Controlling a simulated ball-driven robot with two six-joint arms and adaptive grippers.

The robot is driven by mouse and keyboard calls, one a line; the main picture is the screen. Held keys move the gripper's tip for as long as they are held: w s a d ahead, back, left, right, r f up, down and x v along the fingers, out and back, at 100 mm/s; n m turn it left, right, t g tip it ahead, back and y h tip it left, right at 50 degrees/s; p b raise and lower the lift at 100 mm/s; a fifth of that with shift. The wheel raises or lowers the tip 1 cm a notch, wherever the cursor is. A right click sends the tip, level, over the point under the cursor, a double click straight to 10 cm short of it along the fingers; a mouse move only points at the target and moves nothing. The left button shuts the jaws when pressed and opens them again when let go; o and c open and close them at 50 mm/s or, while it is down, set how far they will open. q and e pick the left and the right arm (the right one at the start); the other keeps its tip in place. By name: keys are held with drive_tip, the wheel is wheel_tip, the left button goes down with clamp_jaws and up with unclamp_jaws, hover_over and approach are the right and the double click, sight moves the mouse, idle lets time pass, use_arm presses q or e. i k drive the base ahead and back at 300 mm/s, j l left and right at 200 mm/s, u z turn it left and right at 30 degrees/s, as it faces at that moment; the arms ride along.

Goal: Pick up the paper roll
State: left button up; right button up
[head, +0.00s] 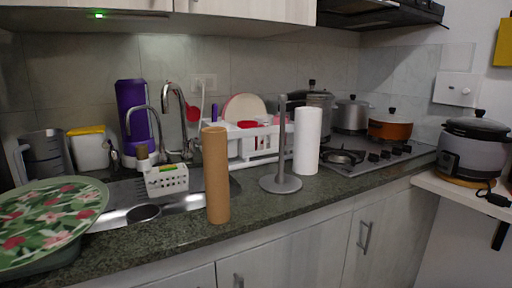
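A white paper roll (307,141) stands upright on the dark counter, right of the middle of the head view. A grey paper holder (281,182) with a round base and a thin upright post stands just left of it; the two look separate. A brown cardboard tube (216,174) stands upright near the counter's front edge, further left. Neither of my grippers is in the head view.
A sink (124,205) with a faucet and a white caddy (166,181) lies left of the tube. A floral plate (45,222) fills the lower left. A white dish rack (254,143) stands behind, and a stove (374,156) with pots is right of the roll.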

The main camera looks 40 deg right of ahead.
sight(308, 121)
drive_tip(key=z, duration=1.65)
